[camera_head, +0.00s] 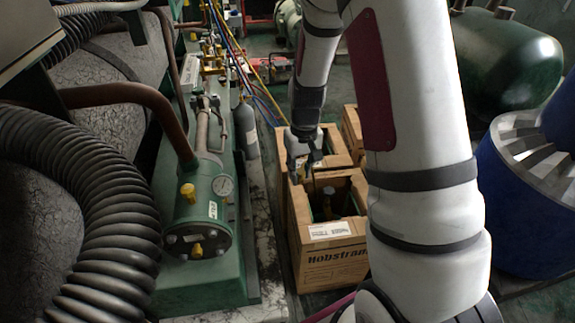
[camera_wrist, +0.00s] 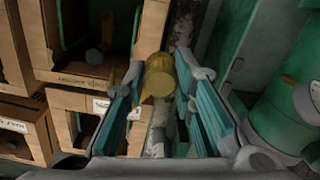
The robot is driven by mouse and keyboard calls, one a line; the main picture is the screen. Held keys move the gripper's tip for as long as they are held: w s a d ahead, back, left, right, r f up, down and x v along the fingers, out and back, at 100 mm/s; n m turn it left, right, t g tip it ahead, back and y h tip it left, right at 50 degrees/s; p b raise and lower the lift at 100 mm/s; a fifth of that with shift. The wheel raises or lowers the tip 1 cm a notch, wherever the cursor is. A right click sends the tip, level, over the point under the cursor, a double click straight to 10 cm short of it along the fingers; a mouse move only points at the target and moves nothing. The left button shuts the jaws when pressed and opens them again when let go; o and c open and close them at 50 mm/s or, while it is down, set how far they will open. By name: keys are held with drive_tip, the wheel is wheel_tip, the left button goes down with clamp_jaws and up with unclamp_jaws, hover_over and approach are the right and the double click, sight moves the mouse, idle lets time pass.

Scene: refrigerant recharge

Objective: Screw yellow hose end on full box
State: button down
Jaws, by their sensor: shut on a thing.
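My gripper (camera_wrist: 159,70) is shut on the yellow hose end (camera_wrist: 160,79), which sits between its fingertips in the wrist view. In the head view my gripper (camera_head: 306,158) hangs over the cardboard boxes, and the hose end cannot be made out there. The near open box (camera_head: 330,258) holds a dark cylinder with a valve (camera_head: 327,195). A second box (camera_head: 337,158) stands just behind it. In the wrist view, open boxes (camera_wrist: 105,84) lie left of my gripper, one with a valve (camera_wrist: 95,55) inside. I cannot tell which box is full.
A green machine (camera_head: 205,215) with a gauge stands left of the boxes. Yellow, blue and red hoses (camera_head: 245,65) run from its manifold toward my gripper. A grey bottle (camera_head: 247,128) stands between them. A blue drum (camera_head: 525,215) is at the right.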

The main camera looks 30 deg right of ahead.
drive_tip(key=d+f+p, duration=0.2)
drive_tip(key=d+f, duration=0.5)
drive_tip(key=m, duration=0.1)
hover_over(333, 217)
wheel_tip(333, 217, down, 7)
drive_tip(key=shift+d+f+b, duration=0.1)
drive_tip(key=shift+f+b, duration=2)
drive_tip(key=shift+f, duration=1.15)
drive_tip(key=shift+r, duration=0.15)
drive_tip(key=shift+f+b, duration=1)
drive_tip(key=shift+b, duration=0.1)
